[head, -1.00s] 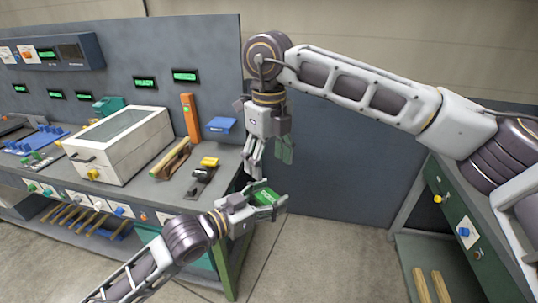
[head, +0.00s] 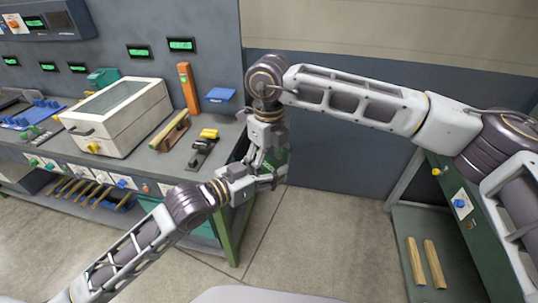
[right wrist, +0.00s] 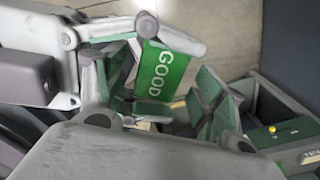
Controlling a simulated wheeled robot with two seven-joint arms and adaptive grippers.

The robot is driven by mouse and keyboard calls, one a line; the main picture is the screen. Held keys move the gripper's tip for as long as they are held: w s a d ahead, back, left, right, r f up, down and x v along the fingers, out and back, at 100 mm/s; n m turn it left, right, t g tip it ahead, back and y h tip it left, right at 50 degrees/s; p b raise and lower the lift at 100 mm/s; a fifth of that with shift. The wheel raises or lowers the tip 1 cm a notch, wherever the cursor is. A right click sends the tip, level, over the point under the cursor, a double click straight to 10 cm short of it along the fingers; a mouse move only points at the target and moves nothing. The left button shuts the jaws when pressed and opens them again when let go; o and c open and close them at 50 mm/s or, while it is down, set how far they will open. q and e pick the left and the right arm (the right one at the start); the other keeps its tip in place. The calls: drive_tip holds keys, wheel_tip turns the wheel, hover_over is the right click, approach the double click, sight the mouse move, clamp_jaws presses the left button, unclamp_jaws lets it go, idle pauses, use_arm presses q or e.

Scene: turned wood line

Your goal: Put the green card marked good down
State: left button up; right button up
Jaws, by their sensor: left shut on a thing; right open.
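The green card marked GOOD (right wrist: 163,72) shows in the right wrist view with its white lettering facing the camera. My left gripper (head: 262,182) is shut on the card; its light fingers also show at the card's upper edge in the right wrist view (right wrist: 150,27). My right gripper (head: 268,160) is open, directly above and close against the left one. In the right wrist view, the card lies between the green-padded fingers of my right gripper (right wrist: 165,97). In the head view the grippers overlap and mostly hide the card. I cannot tell whether the right fingers touch it.
The grey bench (head: 150,168) at left carries a white box with a clear lid (head: 118,115), an orange upright block (head: 188,88), a blue box (head: 220,98) and a wooden plane-like tool (head: 172,130). A green cabinet (head: 468,215) stands at right. Open floor lies between.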

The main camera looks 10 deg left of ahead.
drive_tip(key=shift+f, duration=0.1)
drive_tip(key=c, duration=0.9)
use_arm(q)
drive_tip(key=o, duration=0.4)
use_arm(e)
drive_tip(key=shift+c, duration=0.8)
use_arm(q)
drive_tip(key=o, duration=0.5)
drive_tip(key=shift+f, duration=0.1)
